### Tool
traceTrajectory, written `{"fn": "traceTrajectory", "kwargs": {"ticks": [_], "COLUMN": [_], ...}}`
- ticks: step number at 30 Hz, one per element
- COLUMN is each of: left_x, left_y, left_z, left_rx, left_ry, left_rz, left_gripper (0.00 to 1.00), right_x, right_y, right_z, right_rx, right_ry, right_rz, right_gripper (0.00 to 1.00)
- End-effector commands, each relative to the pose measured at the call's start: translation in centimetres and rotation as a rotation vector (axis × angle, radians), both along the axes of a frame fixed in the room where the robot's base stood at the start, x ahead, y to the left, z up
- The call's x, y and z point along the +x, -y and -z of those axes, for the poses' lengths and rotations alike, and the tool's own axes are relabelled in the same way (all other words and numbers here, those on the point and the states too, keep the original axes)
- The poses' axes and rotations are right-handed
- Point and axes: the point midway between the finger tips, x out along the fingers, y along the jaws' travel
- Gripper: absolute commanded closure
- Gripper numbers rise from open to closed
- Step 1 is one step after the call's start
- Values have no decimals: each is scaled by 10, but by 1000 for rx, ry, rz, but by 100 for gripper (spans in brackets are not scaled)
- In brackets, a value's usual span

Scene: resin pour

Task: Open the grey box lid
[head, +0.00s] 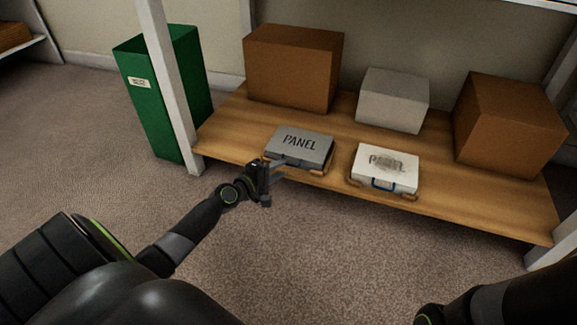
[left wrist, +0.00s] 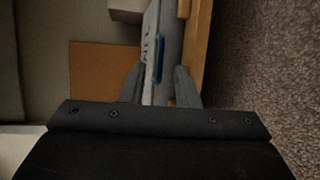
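The grey box (head: 303,143) with PANEL on its lid lies shut near the front edge of the wooden shelf. My left gripper (head: 276,176) is at its front left, and the arm hides part of the box's front. In the left wrist view, turned sideways, the gripper (left wrist: 160,88) is open, with its fingers apart above and below the line of the box's front. A blue handle (left wrist: 159,58) on the front face shows beyond and between the fingertips. I cannot tell whether a finger touches the box. My right gripper is out of view; only part of that arm shows.
A white box (head: 400,160) with a smudged label and blue handle lies to the right. Two brown cartons (head: 293,68) (head: 508,125) and a pale carton (head: 392,100) stand behind. A green bin (head: 150,105) and white post (head: 168,85) are at left. Carpet in front is clear.

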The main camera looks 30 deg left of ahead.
Motion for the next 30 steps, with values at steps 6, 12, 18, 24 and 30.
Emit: {"fn": "traceTrajectory", "kwargs": {"ticks": [6, 12, 18, 24, 30], "left_x": [33, 46, 47, 47, 47], "left_y": [5, 8, 8, 8, 8], "left_z": [9, 11, 10, 10, 11], "left_rx": [0, -1, 0, 0, 0], "left_ry": [1, 0, -1, -1, -2], "left_rz": [0, 0, 0, 0, 0], "left_gripper": [72, 72, 72, 85, 100], "right_x": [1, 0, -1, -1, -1], "right_y": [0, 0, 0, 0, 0], "right_z": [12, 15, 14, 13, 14], "right_rx": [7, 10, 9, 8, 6], "right_ry": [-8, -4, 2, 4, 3], "right_rz": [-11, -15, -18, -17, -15], "right_gripper": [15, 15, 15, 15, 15]}}
